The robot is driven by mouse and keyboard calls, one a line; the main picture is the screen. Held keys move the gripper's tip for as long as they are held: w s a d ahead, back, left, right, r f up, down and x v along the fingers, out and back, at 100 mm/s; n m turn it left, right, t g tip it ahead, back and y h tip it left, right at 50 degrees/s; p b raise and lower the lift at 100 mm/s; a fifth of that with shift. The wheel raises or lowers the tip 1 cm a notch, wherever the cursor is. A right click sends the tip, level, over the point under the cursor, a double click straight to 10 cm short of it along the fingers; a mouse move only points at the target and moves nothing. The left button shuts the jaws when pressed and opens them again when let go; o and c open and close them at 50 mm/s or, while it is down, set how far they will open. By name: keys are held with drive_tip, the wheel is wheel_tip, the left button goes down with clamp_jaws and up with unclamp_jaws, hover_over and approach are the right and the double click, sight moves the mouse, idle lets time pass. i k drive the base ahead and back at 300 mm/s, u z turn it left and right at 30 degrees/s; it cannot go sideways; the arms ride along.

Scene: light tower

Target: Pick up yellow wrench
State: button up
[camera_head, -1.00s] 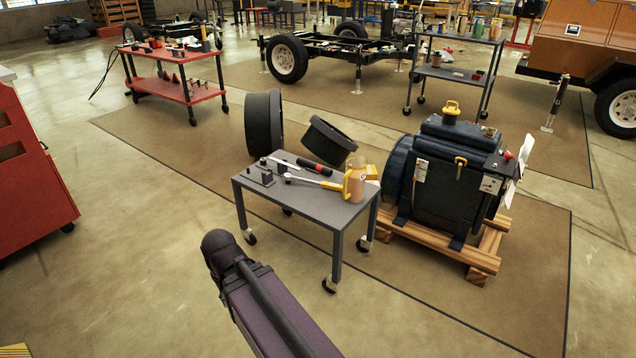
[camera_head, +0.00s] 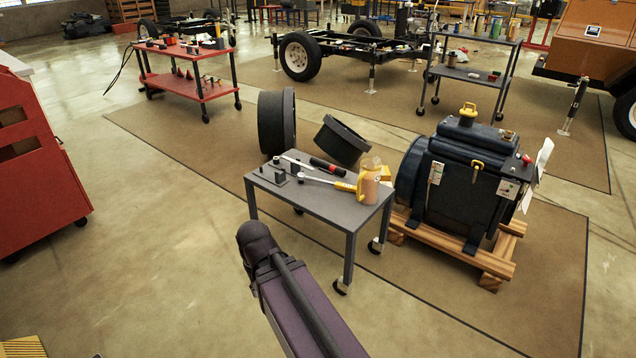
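A wrench with a silver shaft and a yellow handle (camera_head: 345,186) lies on top of a small grey wheeled table (camera_head: 316,204), near its right side. The far end of its handle is beside an orange-brown jar (camera_head: 370,187), and I cannot tell whether they touch. A dark purple and black link of my arm rises from the bottom edge, in front of the table. My gripper is not in view.
Also on the table are a red and black tool (camera_head: 327,167) and dark grey blocks. A blue-black engine (camera_head: 467,182) on a wooden pallet stands close on the right. Black rings (camera_head: 277,122) are behind. Floor left of the table is clear.

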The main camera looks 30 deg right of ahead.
sight(301, 177)
drive_tip(key=u, duration=0.05)
drive_tip(key=i, duration=1)
drive_tip(key=z, duration=0.05)
